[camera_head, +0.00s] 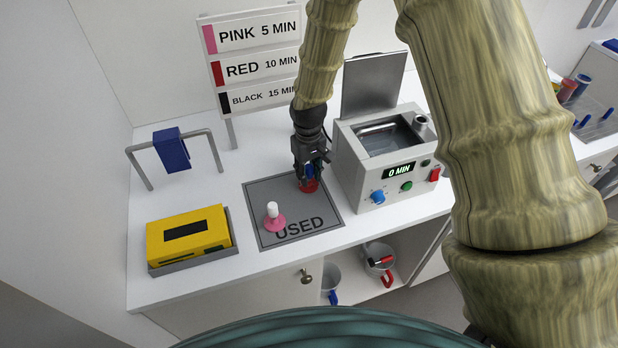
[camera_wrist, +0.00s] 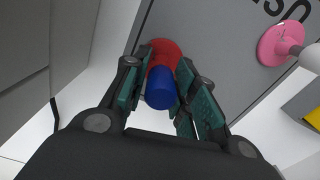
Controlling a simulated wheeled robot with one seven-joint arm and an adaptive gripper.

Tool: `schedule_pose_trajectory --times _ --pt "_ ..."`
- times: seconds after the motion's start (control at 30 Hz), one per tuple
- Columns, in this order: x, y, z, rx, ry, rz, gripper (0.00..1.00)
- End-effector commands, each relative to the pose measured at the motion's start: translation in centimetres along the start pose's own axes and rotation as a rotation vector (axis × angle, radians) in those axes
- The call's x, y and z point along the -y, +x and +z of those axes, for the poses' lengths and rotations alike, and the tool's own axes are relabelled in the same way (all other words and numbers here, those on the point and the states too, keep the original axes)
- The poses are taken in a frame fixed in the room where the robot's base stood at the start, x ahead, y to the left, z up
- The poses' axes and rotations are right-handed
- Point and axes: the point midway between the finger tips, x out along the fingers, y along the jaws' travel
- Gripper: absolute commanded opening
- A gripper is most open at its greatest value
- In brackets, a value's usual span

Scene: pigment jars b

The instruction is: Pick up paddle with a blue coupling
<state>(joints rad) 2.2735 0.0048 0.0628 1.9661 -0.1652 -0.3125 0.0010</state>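A paddle with a blue coupling (camera_wrist: 160,90) and a red disc-shaped end (camera_wrist: 165,50) stands on the grey USED mat (camera_head: 262,190). In the head view its red end (camera_head: 309,187) shows just below my gripper (camera_head: 311,168), at the mat's far right part. In the wrist view my gripper (camera_wrist: 165,70) has one finger on each side of the blue coupling. The fingers are apart, with a narrow gap seen at the left finger; contact is not clear. The fingers hide part of the paddle in the head view.
A pink paddle with a white coupling (camera_head: 274,218) stands on the mat to the left. A grey machine (camera_head: 390,165) with an open lid stands close right of my gripper. A yellow box (camera_head: 188,238) and a rack with a blue block (camera_head: 171,150) are at left.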

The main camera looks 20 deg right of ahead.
Motion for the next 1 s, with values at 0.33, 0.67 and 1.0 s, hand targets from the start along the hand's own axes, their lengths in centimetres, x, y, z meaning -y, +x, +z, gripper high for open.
schedule_pose_trajectory --times 0.33,0.67,1.0 --pt "0.0 0.0 0.0 0.0 0.0 0.0 0.0" --pt "0.0 -1.1 -0.1 -0.003 0.0 0.001 0.0" --pt "0.2 -3.4 1.7 0.001 -0.001 0.001 0.0"
